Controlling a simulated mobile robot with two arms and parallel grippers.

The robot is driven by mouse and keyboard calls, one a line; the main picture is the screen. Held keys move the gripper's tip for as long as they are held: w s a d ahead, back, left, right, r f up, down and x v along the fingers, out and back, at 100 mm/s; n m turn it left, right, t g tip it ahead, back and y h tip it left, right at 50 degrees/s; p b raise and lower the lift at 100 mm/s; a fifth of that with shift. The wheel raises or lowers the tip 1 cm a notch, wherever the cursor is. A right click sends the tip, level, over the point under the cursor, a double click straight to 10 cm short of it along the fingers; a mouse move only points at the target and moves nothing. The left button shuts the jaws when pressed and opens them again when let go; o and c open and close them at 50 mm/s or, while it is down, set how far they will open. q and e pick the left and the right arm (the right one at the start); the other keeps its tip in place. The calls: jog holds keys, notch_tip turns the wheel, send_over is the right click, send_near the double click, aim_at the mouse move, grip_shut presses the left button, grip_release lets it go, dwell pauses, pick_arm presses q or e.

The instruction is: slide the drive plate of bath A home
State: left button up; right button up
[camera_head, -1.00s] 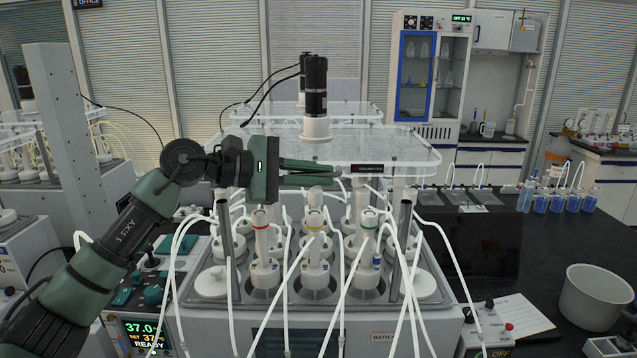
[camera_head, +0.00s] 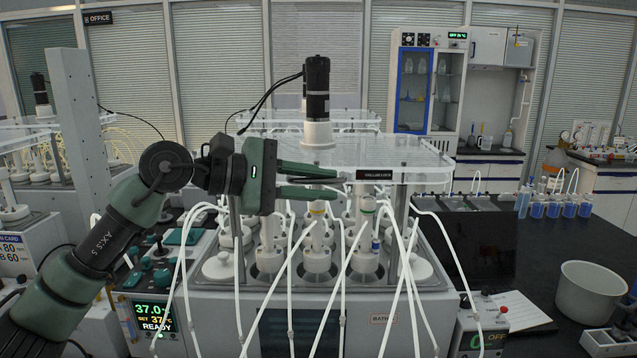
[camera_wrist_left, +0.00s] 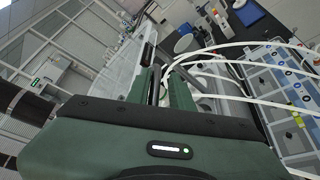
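The drive plate (camera_head: 405,153) of the bath is a clear slab with a black motor (camera_head: 317,88) on top, held above the bath (camera_head: 382,296) by grey posts. A dark label (camera_head: 373,174) sits on its front edge. Below it stand white vessels with coloured rings. My left gripper (camera_head: 338,181) is at the plate's front edge, left of the label, with its fingers apart and pointing right. I cannot tell whether it touches the plate. The left wrist view shows its two fingers (camera_wrist_left: 168,92) beside the pale plate (camera_wrist_left: 112,68). The right gripper is not in view.
White tubes (camera_head: 348,262) arch over the bath's front. A control panel (camera_head: 153,315) reading 37.0 is at the left. A white pot (camera_head: 592,300) and several blue-filled bottles (camera_head: 555,208) stand on the dark bench at right. A second plate rig is behind.

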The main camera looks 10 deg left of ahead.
pick_arm(q)
jog(key=shift+r, duration=0.1)
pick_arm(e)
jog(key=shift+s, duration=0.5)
pick_arm(q)
jog(key=b+v, duration=0.3)
jog(key=v, duration=0.4)
jog(key=shift+s+a, duration=0.2)
jog(key=shift+a, duration=0.15)
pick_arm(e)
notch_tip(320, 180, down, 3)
pick_arm(q)
jog(key=shift+r, duration=0.1)
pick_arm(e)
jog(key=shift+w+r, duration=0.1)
